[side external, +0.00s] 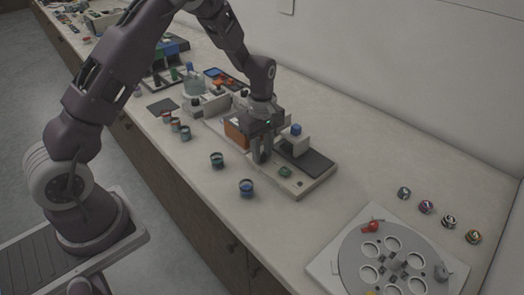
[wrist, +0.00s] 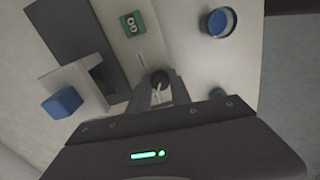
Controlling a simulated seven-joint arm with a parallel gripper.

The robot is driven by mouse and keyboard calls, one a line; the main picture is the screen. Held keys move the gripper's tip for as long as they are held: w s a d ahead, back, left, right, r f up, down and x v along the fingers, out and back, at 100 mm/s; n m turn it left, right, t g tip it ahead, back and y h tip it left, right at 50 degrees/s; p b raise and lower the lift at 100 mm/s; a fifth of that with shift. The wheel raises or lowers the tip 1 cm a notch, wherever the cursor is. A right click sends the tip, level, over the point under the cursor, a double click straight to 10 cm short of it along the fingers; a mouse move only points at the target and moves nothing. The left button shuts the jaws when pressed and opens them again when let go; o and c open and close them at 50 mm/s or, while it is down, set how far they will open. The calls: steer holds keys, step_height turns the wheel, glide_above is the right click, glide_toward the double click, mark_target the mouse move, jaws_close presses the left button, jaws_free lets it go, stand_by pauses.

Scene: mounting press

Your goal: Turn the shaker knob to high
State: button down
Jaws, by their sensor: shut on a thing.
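A small dark round knob (wrist: 160,78) sits on the pale base of the device in the wrist view, with a light line beside it. My gripper (wrist: 158,92) is shut on this knob, one finger on each side. In the side external view my gripper (side external: 261,160) points straight down at the device base (side external: 301,192), and its fingers hide the knob. A green piece with two pale round marks (wrist: 132,24) lies on the base near the knob; it also shows in the side view (side external: 285,172). I cannot read the knob's setting.
Small cups (side external: 217,159) (side external: 246,187) stand in front. A round carousel (side external: 392,262) is at lower right. Bare counter lies between.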

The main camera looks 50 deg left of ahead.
steer(key=m, duration=0.6)
steer(key=shift+m, duration=0.3)
steer(key=m, duration=1.2)
steer(key=shift+a+m, duration=0.1)
steer(key=shift+m, duration=0.2)
steer(key=m, duration=0.4)
steer(key=shift+m, duration=0.3)
steer(key=c, duration=1.2)
jaws_free()
steer(key=shift+o, duration=0.2)
